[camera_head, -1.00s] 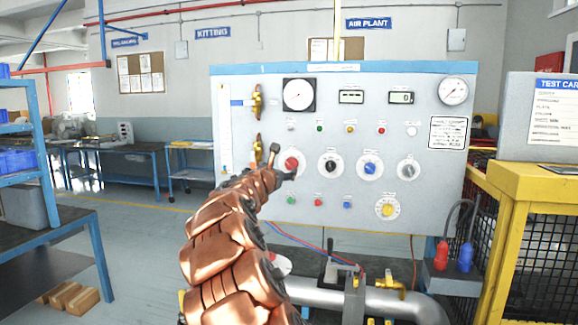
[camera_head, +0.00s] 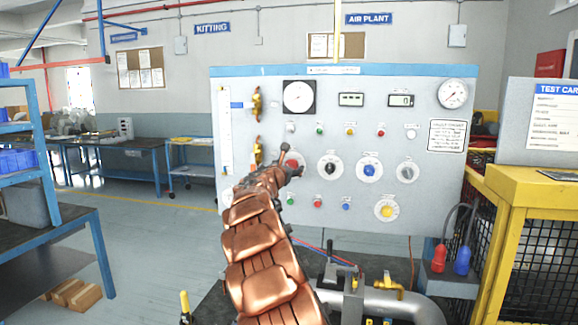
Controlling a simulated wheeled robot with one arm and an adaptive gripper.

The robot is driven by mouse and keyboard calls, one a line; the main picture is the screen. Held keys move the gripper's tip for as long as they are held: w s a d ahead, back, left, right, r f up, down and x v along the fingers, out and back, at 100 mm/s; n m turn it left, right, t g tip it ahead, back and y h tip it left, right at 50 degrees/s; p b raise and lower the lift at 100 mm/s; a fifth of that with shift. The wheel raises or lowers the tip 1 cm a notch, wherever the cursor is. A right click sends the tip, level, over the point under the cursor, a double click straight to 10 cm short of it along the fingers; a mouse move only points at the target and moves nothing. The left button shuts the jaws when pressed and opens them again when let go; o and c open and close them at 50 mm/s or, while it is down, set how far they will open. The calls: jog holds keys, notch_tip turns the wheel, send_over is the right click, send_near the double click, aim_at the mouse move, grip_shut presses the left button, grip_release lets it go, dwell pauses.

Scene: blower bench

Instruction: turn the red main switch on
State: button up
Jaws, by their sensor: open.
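The red main switch (camera_head: 292,161) is a red knob on a pale round plate, at the left end of a row of knobs on the light grey panel (camera_head: 400,240). My arm's wrist covers its lower left part. My gripper (camera_head: 293,166) is at the switch, with one dark finger above it and one at its right side. The jaws are open. I cannot tell whether the fingers touch the knob, and the knob's pointer is not clear.
To the right are a black knob (camera_head: 330,168), a blue knob (camera_head: 369,168) and a grey knob (camera_head: 407,172). Small push buttons and a yellow knob (camera_head: 387,211) sit below. Brass valves (camera_head: 257,104) are at the left. A grey pipe (camera_head: 400,305) runs in front.

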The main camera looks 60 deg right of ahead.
jog(key=shift+w, duration=0.1)
jog(key=c, duration=1.1)
jog(key=shift+c, duration=0.2)
jog(key=shift+b, duration=0.3)
jog(key=shift+s+d+f+m+t+y+b, duration=0.15)
jog(key=shift+m+t+y+b, duration=0.1)
jog(key=shift+m+b, duration=2.1)
jog(key=shift+s+a+r+m+t+y+b, duration=0.15)
jog(key=shift+m+b, duration=1.25)
jog(key=shift+m, duration=1.85)
jog(key=shift+s+d+f+m+t+y+b, duration=0.1)
jog(key=shift+d+f+m+t+y+b, duration=0.15)
jog(key=shift+m+b, duration=2.1)
jog(key=shift+a+r+m+p, duration=0.1)
jog(key=shift+r+m+p, duration=0.1)
jog(key=shift+m+p, duration=0.3)
